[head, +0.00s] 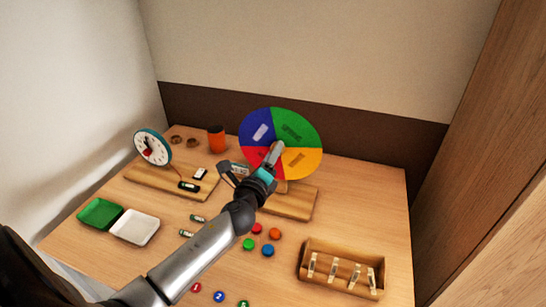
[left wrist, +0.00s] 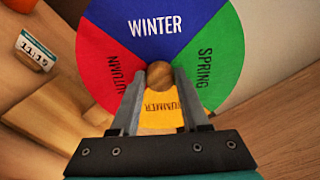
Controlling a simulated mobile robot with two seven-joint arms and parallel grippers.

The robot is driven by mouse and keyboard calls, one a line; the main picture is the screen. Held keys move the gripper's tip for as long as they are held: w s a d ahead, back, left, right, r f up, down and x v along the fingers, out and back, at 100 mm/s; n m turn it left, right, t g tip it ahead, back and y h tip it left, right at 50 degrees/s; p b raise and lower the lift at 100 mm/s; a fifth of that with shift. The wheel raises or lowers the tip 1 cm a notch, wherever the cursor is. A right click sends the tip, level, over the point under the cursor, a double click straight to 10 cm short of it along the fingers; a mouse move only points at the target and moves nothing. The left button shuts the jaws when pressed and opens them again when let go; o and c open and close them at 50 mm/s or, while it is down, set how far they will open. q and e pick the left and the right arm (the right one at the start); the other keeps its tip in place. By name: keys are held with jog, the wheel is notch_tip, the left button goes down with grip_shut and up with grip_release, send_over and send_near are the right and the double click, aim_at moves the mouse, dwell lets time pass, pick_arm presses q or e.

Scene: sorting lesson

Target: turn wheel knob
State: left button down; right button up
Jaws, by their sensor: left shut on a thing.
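The season wheel (head: 300,120) stands upright on a wooden base (head: 290,205) at the back of the table. In the head view its blue part is upper left, green upper right, yellow lower right and red lower left. In the left wrist view the wheel (left wrist: 195,15) reads WINTER on blue, SPRING on green, SUMMER on yellow and AUTUMN on red. The round wooden knob (left wrist: 160,73) is at its centre. My left gripper (head: 275,153) is at the wheel's centre, with its fingers (left wrist: 160,88) shut on the knob's two sides. It hides the knob in the head view. My right gripper is not in view.
A toy clock (head: 153,146) and an orange cup (head: 216,138) stand left of the wheel. Green (head: 97,212) and white (head: 134,228) trays lie at the left. Coloured counters (head: 268,250) and a wooden box (head: 340,278) are in front.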

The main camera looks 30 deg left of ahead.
pick_arm(q)
jog(key=shift+f+n, duration=0.1)
jog(key=shift+n, duration=3.1)
jog(key=shift+c, duration=2)
grip_release()
jog(key=v, duration=1.5)
jog(key=shift+s, duration=0.2)
jog(key=shift+a, duration=0.1)
